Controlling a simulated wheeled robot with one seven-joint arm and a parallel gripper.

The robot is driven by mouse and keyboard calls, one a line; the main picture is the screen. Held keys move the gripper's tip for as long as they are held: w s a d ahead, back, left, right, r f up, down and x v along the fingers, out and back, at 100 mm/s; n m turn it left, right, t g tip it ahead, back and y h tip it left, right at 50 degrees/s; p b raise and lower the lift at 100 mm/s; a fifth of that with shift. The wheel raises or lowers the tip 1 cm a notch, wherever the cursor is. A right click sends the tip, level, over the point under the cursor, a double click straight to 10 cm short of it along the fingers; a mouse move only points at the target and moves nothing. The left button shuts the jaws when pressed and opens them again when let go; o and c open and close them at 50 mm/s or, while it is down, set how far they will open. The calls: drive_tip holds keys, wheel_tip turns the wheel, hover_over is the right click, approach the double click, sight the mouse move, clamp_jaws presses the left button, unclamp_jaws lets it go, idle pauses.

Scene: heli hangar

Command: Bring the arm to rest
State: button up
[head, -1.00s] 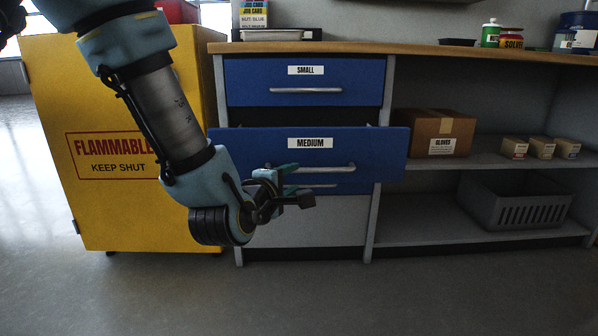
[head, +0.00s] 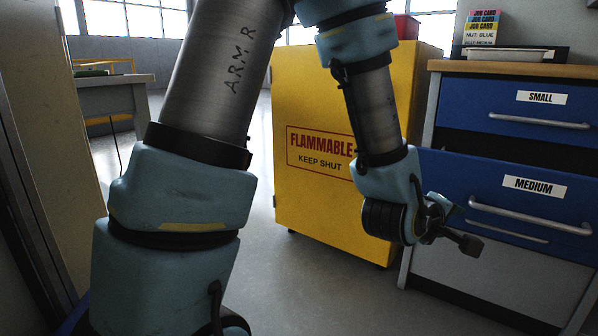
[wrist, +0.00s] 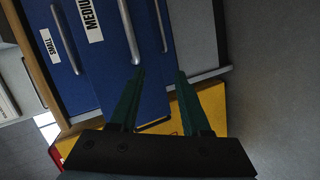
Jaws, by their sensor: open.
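My arm reaches across the head view from the left, with its wrist bent down. My gripper (head: 460,228) hangs in front of the MEDIUM drawer (head: 570,199), left of its handle. In the wrist view my gripper (wrist: 160,80) shows two green fingers spread apart with nothing between them. The MEDIUM drawer (wrist: 95,60) and its metal handle (wrist: 129,35) show beyond the fingers. The handle is not between them. The drawer stands out from the cabinet, with a dark gap above it. Whether a finger touches the drawer front I cannot tell.
A yellow flammables cabinet (head: 300,205) stands behind my arm. The SMALL drawer (head: 470,112) is above the MEDIUM one. Job card boxes (head: 482,30) stand on the worktop (head: 520,68). A table (head: 125,100) is at the back left. Grey floor (head: 320,285) is clear below my gripper.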

drive_tip(key=w+a+f+m+y+p, duration=0.1)
drive_tip(key=w+a+y, duration=0.15)
drive_tip(key=a, duration=0.35)
drive_tip(key=w+a+m+y+p, duration=0.1)
drive_tip(key=w+a+y, duration=0.1)
drive_tip(key=w+a, duration=0.25)
drive_tip(key=s+a+m+g+y+p, duration=0.1)
drive_tip(key=s+a+m+g+y, duration=0.15)
drive_tip(key=a, duration=1.05)
drive_tip(key=s+a+m+g+y+p, duration=0.1)
drive_tip(key=a+g+y+p, duration=0.2)
drive_tip(key=a, duration=1.1)
drive_tip(key=w+d+p+v, duration=0.1)
drive_tip(key=w+p+v, duration=0.2)
drive_tip(key=p+v, duration=1.5)
drive_tip(key=w+d+r+p+v, duration=0.1)
drive_tip(key=w+d+p+v, duration=0.1)
drive_tip(key=p+v, duration=1.6)
wheel_tip(320, 180, up, 3)
drive_tip(key=shift+w+a+f+y+p, duration=0.2)
drive_tip(key=shift+a+y+p, duration=0.1)
drive_tip(key=shift+y, duration=0.1)
